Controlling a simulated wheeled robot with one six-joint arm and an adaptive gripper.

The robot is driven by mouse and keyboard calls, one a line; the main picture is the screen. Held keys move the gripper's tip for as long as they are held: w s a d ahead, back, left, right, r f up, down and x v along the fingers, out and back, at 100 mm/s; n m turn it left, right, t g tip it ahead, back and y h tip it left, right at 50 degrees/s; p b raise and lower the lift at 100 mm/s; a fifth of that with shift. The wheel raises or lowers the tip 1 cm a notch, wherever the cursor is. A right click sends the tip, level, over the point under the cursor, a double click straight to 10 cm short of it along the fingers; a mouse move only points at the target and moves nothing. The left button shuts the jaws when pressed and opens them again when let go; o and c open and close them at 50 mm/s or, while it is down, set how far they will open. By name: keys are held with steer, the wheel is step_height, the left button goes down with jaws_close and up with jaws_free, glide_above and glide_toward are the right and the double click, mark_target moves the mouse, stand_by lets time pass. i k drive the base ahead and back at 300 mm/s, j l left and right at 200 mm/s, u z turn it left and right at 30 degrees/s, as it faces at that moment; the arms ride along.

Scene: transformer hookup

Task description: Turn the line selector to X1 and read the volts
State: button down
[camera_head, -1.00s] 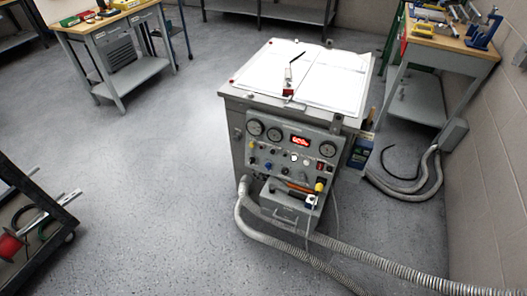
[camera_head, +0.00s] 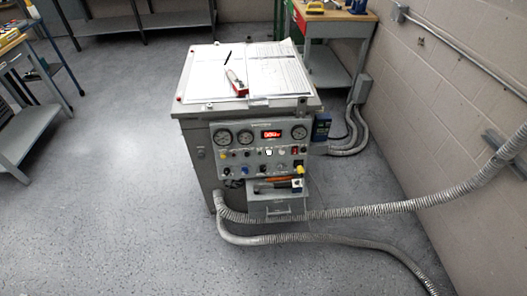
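A grey test console (camera_head: 198,160) stands on the floor near the middle of the head view, with its control panel facing me. The panel has round dial gauges (camera_head: 223,137) and a lit red digital display (camera_head: 271,134), whose digits are too small to read surely. Rows of small knobs and jacks, including a blue knob (camera_head: 245,171), sit below the gauges. I cannot tell which knob is the line selector or where it points. My gripper is not in view.
An open drawer or tray (camera_head: 275,208) with tools juts out below the panel. Ribbed hoses (camera_head: 400,206) run from the console across the right floor and up the wall. Papers (camera_head: 275,75) and a red-and-white tool (camera_head: 236,86) lie on top. The front-left floor is clear.

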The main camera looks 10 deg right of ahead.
mark_target(245, 170)
steer(key=i+j+u, duration=0.1)
steer(key=i, duration=0.2)
steer(key=i+j, duration=0.15)
steer(key=i+j+u, duration=0.2)
steer(key=i+j, duration=0.45)
